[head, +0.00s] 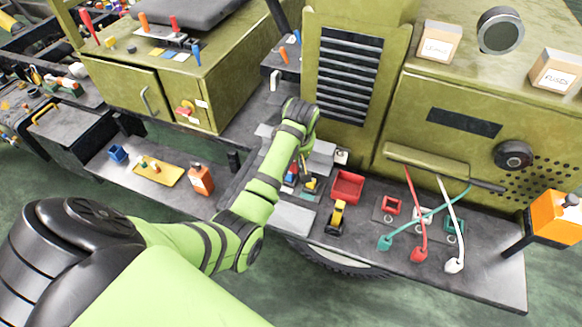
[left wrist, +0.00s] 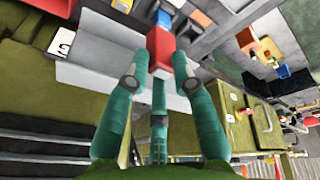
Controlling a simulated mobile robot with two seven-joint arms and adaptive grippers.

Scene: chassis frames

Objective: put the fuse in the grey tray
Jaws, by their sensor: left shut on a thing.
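My left gripper (head: 303,160) reaches down over the bench at the centre of the head view, largely hidden by its own arm. In the left wrist view its teal fingers (left wrist: 158,72) are shut on a red block (left wrist: 160,44), which I take to be the fuse. A blue part (left wrist: 163,18) shows at the block's far end. In the head view red and blue show below the gripper (head: 291,173). A light grey tray-like surface (left wrist: 88,72) lies beside the fingers in the left wrist view; the gap to the block is unclear. My right gripper is not in view.
A red bin (head: 347,186) and a yellow-and-black item (head: 336,217) stand right of the gripper. Red, white and teal cables (head: 418,225) lie farther right. An orange bottle (head: 201,179) and yellow tray (head: 157,173) are left. A green louvred cabinet (head: 345,72) rises behind.

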